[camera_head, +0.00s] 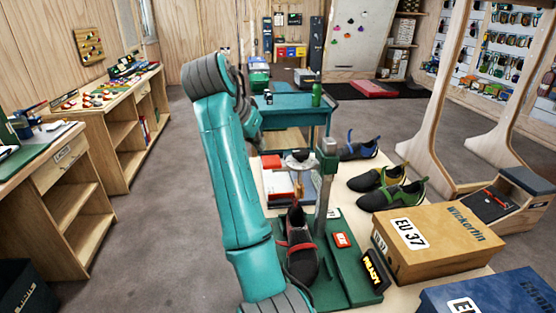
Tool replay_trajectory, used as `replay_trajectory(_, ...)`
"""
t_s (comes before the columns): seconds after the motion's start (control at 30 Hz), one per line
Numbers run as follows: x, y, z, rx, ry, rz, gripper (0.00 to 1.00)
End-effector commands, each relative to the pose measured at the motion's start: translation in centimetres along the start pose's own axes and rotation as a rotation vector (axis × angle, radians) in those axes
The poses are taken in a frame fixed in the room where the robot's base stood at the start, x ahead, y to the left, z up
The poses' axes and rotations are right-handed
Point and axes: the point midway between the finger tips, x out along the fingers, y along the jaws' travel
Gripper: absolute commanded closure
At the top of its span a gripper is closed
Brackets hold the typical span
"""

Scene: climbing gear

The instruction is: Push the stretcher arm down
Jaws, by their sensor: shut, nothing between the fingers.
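The shoe stretcher stands on the table in the lower middle, with a green base (345,278) and an upright column (324,190). Its stretcher arm (299,163) is a grey piece at the left of the column's head, high above the base, with a thin stem below it. A black shoe with red straps (301,252) sits on the base under it. A red label or button (341,240) and a dark display reading READY (373,272) are on the right. My teal arm rises left of the stretcher and folds over at the top. My gripper is hidden behind it.
Shoes with green (392,192) and blue (360,149) trim stand right of the stretcher. A tan EU 37 box (435,240) and a blue box (490,296) are at the right. Red and white boxes (276,184) stand behind. A teal cart (290,104) is farther back.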

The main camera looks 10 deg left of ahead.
Motion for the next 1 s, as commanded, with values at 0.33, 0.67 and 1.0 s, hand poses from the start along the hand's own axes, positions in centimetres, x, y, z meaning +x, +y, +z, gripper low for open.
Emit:
replay_trajectory(0.33, 1.0, 0.1, 0.0, 0.0, -0.002, 0.002, 1.0)
replay_trajectory(0.67, 4.7, 0.1, 0.0, -0.001, -0.001, 0.002, 1.0)
replay_trajectory(1.0, 6.9, 0.0, 0.0, 0.0, 0.0, 0.0, 1.0)
